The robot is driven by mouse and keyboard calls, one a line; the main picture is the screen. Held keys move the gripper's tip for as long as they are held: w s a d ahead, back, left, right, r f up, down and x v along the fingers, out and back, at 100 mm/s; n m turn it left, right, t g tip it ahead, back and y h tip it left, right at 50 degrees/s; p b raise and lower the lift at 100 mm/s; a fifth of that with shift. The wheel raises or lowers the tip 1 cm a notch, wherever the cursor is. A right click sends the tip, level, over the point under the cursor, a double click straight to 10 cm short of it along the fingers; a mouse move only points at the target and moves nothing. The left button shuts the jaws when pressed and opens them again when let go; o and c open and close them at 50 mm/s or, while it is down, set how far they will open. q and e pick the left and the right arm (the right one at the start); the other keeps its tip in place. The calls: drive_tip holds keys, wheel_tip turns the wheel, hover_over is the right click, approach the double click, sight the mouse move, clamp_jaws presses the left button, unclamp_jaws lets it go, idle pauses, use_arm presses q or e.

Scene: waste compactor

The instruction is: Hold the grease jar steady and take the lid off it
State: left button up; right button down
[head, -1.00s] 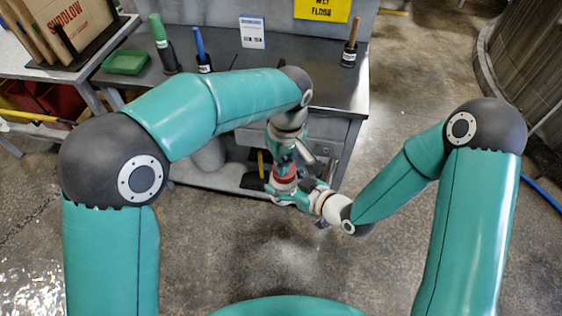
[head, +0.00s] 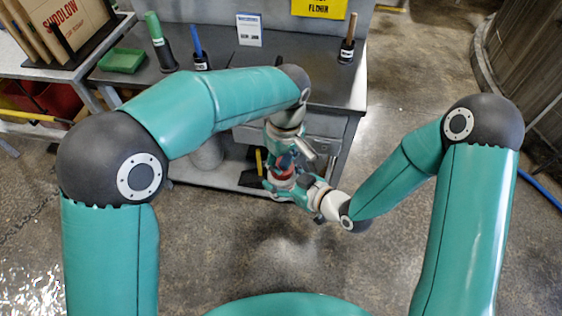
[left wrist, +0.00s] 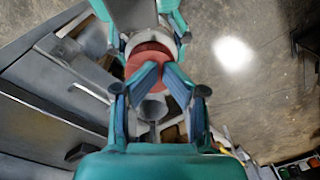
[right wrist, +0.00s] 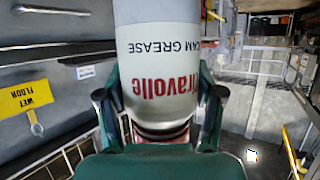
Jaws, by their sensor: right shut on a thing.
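The grease jar (right wrist: 168,50) is a white cylinder with red and grey lettering that reads upside down in the right wrist view. My right gripper (right wrist: 163,95) is shut on it, a finger on each side. The red lid (left wrist: 150,55) shows in the left wrist view just past the tips of my left gripper (left wrist: 161,68), whose fingers lean towards each other. I cannot tell whether they grip the lid. In the head view the left gripper (head: 284,157) is above the red lid (head: 283,172), with the right gripper (head: 287,190) just below; the jar body is mostly hidden.
The floor in front and to the right is clear.

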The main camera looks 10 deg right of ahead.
use_arm(q)
wheel_tip(320, 180, up, 4)
drive_tip(key=shift+w+r, duration=0.1)
drive_tip(key=shift+r, duration=0.05)
drive_tip(key=o, duration=0.5)
drive_tip(key=shift+r, duration=0.15)
drive_tip(key=shift+o, duration=0.8)
drive_tip(key=shift+m, duration=1.5)
drive_tip(key=m, duration=0.6)
drive_tip(key=shift+r, duration=0.2)
drive_tip(key=m, duration=0.5)
drive_tip(key=shift+w+d+r+m, duration=0.1)
drive_tip(key=shift+w+r+m, duration=0.05)
drive_tip(key=shift+r+m, duration=0.2)
drive_tip(key=m, duration=0.3)
drive_tip(key=shift+w+d+r+m, duration=0.1)
drive_tip(key=shift+d+r+m, duration=0.05)
drive_tip(key=shift+r+m, duration=0.2)
drive_tip(key=shift+w+f, duration=0.1)
drive_tip(key=shift+f, duration=3.7)
